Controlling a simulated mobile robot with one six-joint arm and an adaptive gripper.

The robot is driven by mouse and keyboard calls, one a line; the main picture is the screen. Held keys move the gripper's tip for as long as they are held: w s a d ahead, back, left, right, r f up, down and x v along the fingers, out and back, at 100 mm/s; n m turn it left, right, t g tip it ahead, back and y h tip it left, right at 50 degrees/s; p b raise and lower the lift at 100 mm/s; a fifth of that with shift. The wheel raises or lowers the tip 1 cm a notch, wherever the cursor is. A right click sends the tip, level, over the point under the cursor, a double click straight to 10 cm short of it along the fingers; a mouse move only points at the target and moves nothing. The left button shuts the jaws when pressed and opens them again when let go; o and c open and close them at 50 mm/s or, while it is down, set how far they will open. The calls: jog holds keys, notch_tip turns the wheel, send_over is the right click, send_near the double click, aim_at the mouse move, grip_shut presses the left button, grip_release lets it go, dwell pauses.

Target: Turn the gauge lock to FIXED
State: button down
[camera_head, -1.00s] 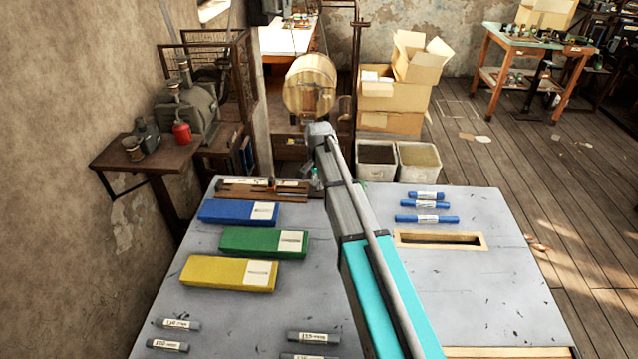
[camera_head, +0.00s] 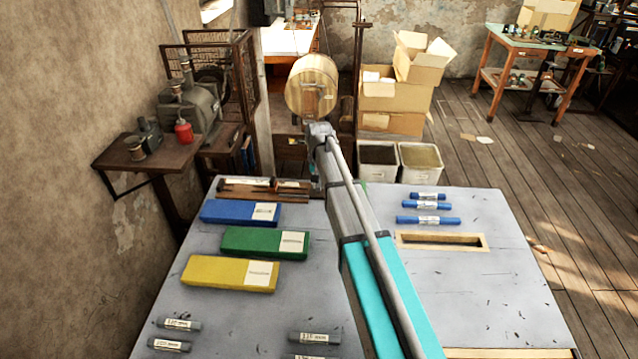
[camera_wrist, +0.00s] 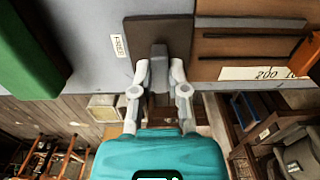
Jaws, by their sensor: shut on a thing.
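In the wrist view, my gripper (camera_wrist: 159,80) is shut on a small dark grey lever or knob (camera_wrist: 159,57), which I take to be the gauge lock. It sits against a dark brown block (camera_wrist: 160,27) at the edge of the grey bench. A white tag (camera_wrist: 119,45), which seems to read FREE, lies left of the block. A FIXED mark is not visible. The brown gauge bar with a white scale (camera_wrist: 240,73) is to the right. In the head view, the gauge (camera_head: 262,190) lies at the bench's far edge; my arm largely hides the lock.
Blue (camera_head: 238,212), green (camera_head: 262,242) and yellow (camera_head: 228,273) boxes lie left of my arm on the bench (camera_head: 440,285). Blue rods (camera_head: 427,220) and a framed slot (camera_head: 440,241) are to the right. Two bins (camera_head: 420,160) stand beyond the far edge.

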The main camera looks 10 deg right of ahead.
jog(key=c, duration=0.6)
grip_release()
jog(key=shift+c, duration=0.2)
jog(key=shift+m, duration=0.4)
jog(key=m, duration=0.4)
jog(key=shift+s+d+m, duration=0.1)
jog(key=shift+d+m, duration=0.1)
jog(key=shift+m, duration=0.2)
jog(key=m, duration=0.5)
jog(key=shift+s+d+m, duration=0.1)
jog(key=shift+s+m, duration=0.05)
jog(key=shift+m, duration=0.25)
notch_tip(320, 180, up, 14)
jog(key=p, duration=1.4)
jog(key=s+f+n+b, duration=0.4)
jog(key=s, duration=0.4)
jog(key=s+f+n+b, duration=0.4)
jog(key=s, duration=0.4)
jog(key=s+f+n+b, duration=0.4)
jog(key=s+n, duration=0.1)
jog(key=s, duration=0.4)
jog(key=shift+s+d+f, duration=0.1)
jog(key=shift+d+f, duration=0.1)
jog(key=shift+d, duration=0.2)
jog(key=shift+s+f+n+b, duration=0.3)
jog(key=shift+s+n+b, duration=0.25)
jog(key=shift+s, duration=0.2)
